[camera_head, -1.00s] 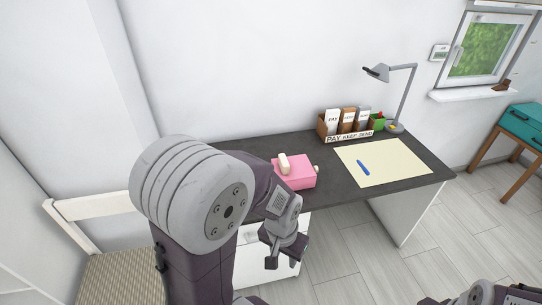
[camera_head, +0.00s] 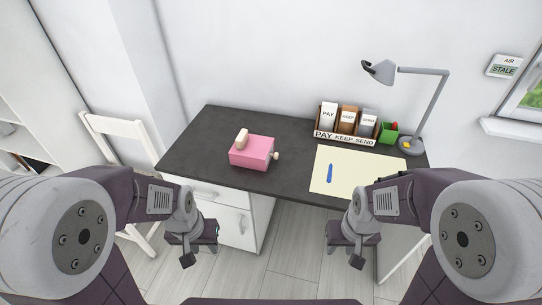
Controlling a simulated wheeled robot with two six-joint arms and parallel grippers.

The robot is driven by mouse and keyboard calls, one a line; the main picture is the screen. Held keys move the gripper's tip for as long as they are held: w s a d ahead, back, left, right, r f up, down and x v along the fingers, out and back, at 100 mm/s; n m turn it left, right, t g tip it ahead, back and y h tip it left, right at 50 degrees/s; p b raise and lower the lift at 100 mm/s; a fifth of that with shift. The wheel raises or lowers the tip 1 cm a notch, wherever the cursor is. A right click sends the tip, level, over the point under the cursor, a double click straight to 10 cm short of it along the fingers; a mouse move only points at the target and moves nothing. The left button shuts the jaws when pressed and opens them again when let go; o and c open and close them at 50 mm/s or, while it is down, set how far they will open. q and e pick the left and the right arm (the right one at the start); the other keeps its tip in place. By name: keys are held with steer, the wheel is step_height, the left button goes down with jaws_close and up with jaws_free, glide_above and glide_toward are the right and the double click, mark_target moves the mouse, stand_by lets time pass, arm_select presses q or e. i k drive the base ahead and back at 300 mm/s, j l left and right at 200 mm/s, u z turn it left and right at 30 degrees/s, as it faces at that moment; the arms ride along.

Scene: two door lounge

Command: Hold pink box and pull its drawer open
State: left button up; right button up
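The pink box (camera_head: 250,155) sits on the dark desk (camera_head: 205,150), left of its middle. My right gripper (camera_head: 346,254) is in front of the desk, below the yellow sheet, also with fingers apart and empty. Neither touches the box.
A yellow sheet (camera_head: 345,182) with a blue pen (camera_head: 330,173) lies right of the box. A letter sorter (camera_head: 345,138), green cup (camera_head: 388,133) and grey lamp (camera_head: 410,143) stand behind. A white chair (camera_head: 120,128) is at left. The desk around the box is clear.

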mark_target(276, 155)
steer(key=i+j+z, duration=0.15)
steer(key=i+j, duration=0.15)
steer(key=i+j+z, duration=0.2)
steer(key=j, duration=0.3)
steer(key=i+j+z, duration=0.15)
steer(key=i+j, duration=0.2)
steer(key=j, duration=0.1)
